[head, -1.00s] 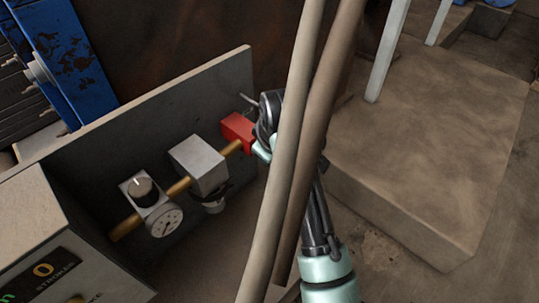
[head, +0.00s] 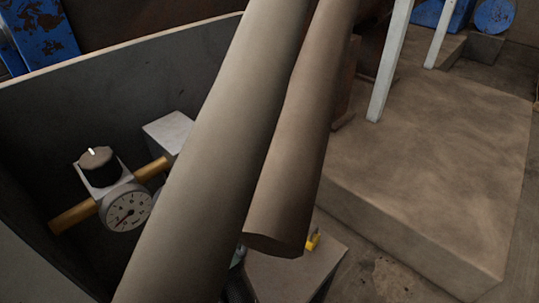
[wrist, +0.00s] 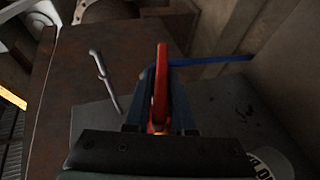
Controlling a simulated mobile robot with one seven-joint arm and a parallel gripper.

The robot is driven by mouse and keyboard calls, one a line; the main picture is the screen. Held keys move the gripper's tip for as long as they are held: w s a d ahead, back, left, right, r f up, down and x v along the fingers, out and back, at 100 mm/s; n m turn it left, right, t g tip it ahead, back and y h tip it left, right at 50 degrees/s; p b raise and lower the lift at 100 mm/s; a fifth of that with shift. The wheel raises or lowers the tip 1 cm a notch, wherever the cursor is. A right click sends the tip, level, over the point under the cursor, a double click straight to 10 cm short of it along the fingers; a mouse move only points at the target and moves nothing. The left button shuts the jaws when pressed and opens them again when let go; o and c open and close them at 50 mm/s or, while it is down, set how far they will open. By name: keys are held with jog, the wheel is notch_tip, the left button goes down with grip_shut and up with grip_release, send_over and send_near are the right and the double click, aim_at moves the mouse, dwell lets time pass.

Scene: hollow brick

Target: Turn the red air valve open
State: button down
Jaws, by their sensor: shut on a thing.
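In the wrist view the red handle of the air valve (wrist: 161,78) stands upright between the two dark fingers of my gripper (wrist: 161,98). The fingers are shut on it, one on each side. A small orange-yellow spot shows at the handle's lower end. In the head view the valve and my gripper are hidden behind two thick beige tubes. The brass pipe (head: 74,216) carries a round gauge (head: 127,208) and a black knob (head: 98,165) with a white mark. A pale block (head: 168,131) on the line is partly covered by the nearer tube.
The near tube (head: 215,150) and the far tube (head: 297,150) cross the middle of the head view. The grey panel (head: 190,58) stands behind the air line. A concrete block (head: 430,165) with white posts (head: 388,68) lies right. A thin metal rod (wrist: 104,80) shows left of my gripper.

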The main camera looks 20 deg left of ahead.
jog(key=t+b, duration=0.1)
jog(key=b, duration=0.1)
jog(key=n+t+b, duration=0.1)
jog(key=b, duration=0.1)
jog(key=shift+f+t+b, duration=0.25)
jog(key=shift+t+b, duration=0.05)
jog(key=shift+r+t+b, duration=0.25)
jog(key=shift+t+b, duration=0.25)
jog(key=shift+b, duration=0.35)
jog(key=shift+r, duration=0.1)
jog(key=c, duration=0.9)
grip_release()
jog(key=shift+s+d+p, duration=0.15)
jog(key=shift+s+p, duration=0.2)
jog(key=shift+s, duration=2.9)
jog(key=shift+s+d+p, duration=0.1)
jog(key=shift+s+p, duration=0.2)
jog(key=shift+s, duration=2.9)
